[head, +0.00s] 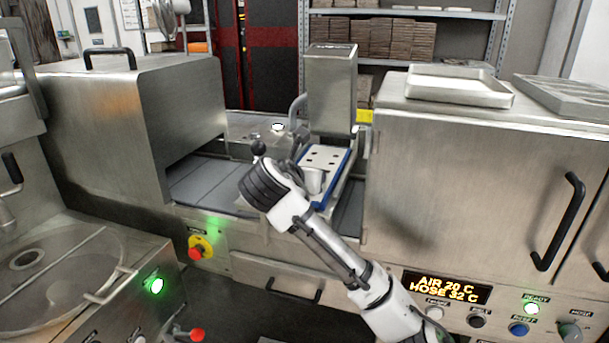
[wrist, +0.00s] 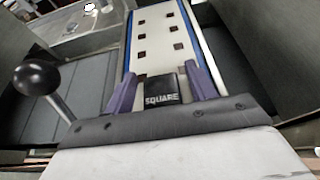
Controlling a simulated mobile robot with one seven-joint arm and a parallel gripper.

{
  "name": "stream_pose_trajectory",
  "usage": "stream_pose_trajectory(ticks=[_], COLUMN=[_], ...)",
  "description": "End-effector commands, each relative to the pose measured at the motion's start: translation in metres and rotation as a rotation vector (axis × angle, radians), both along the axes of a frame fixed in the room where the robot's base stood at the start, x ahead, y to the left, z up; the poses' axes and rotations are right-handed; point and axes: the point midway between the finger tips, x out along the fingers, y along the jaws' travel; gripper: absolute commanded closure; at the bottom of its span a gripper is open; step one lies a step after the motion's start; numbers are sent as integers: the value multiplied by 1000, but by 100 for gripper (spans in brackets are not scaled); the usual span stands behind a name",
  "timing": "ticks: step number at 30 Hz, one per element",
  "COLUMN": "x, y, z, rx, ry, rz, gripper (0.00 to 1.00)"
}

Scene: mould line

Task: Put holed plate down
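The holed plate (wrist: 160,32) is pale with rows of dark square holes. It lies between blue edges in the wrist view, and it shows on the blue-edged bed (head: 347,172) in the head view as a white plate (head: 325,157). A dark tab marked SQUARE (wrist: 161,90) is at its near end. My gripper (wrist: 162,78) has one purple finger on each side of this tab, with narrow gaps showing, so it looks slightly open. In the head view my wrist hides the plate's near end and the fingertips. Whether the plate is fully seated cannot be told.
A black ball-topped lever (wrist: 38,80) stands left of my gripper. A steel column (head: 332,90) rises behind the plate. Steel housings flank the bed on the left (head: 180,100) and right (head: 470,180). A shallow tray (head: 459,88) sits on the right housing.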

Motion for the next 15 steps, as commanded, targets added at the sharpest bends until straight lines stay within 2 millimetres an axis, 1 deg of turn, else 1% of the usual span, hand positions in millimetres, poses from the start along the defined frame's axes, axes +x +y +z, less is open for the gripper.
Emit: stream_pose_trajectory(ticks=[7, 10, 14, 15], x=[0, -1, -15, -22], y=[0, 1, 6, 8], z=[1, 4, 9, 11], rx=[0, 0, -1, -1], ry=[-1, -1, -6, -5], rz=[0, 1, 3, 4], gripper=[44, 44, 44, 44])
